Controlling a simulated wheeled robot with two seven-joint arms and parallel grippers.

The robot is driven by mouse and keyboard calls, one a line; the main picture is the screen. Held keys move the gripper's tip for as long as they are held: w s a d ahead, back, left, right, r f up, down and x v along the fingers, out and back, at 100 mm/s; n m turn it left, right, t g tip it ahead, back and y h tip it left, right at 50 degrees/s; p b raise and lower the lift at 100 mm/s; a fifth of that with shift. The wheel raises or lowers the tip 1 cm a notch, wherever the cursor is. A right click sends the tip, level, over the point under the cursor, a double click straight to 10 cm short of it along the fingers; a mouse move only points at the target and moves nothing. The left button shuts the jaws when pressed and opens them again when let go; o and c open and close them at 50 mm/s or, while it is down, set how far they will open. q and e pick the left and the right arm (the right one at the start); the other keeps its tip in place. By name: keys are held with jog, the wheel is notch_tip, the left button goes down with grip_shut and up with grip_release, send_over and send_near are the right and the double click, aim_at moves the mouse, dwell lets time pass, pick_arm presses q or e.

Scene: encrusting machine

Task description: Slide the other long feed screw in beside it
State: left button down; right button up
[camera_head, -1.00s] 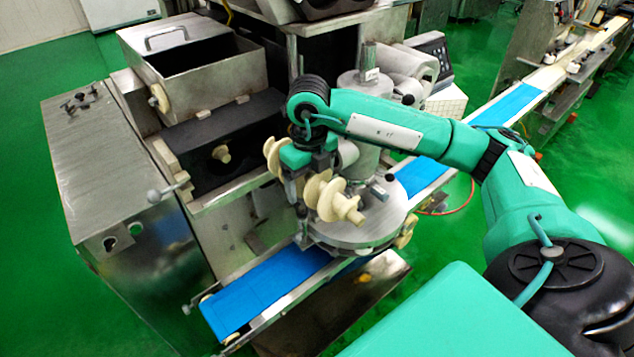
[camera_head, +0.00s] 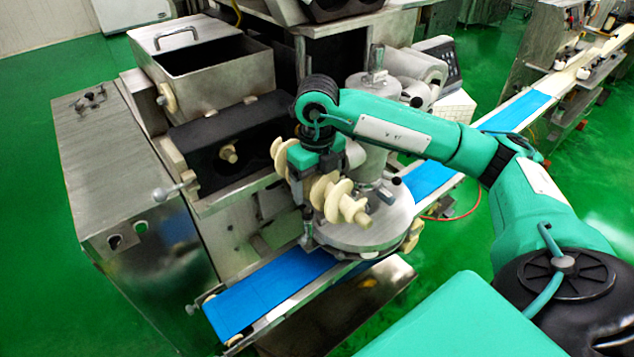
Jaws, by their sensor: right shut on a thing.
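A cream-coloured long feed screw (camera_head: 338,199) with wide spiral flights is held by my right gripper (camera_head: 308,180). The gripper is shut on it, with the fingers partly hidden by the flights. The screw is tilted, its shaft end pointing down to the right, above the round metal plate of the machine. The other feed screw shows only as a cream shaft end (camera_head: 229,153) in the dark housing (camera_head: 235,135) to the left; the rest of it is hidden inside. The held screw is apart from it, to its right. My left gripper is not in view.
An open metal hopper (camera_head: 203,68) stands above and behind the housing. A round metal plate (camera_head: 370,232) and a blue conveyor belt (camera_head: 268,292) lie below the held screw. A metal cabinet (camera_head: 115,180) stands at the left, with a knobbed lever (camera_head: 172,191) beside the housing.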

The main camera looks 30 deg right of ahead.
dwell(0.4)
jog(key=shift+w+a+b, duration=0.2)
jog(key=shift+w+b, duration=0.35)
jog(key=shift+w, duration=2.25)
jog(key=shift+w+a, duration=0.1)
jog(key=shift+w, duration=0.55)
jog(key=shift+w+a+b, duration=0.15)
jog(key=shift+w+b, duration=0.2)
jog(key=shift+w, duration=1.55)
jog(key=shift+w+a+b, duration=0.1)
jog(key=shift+w+b, duration=0.2)
jog(key=shift+w, duration=1.55)
jog(key=o, duration=1.3)
jog(key=shift+o, duration=0.2)
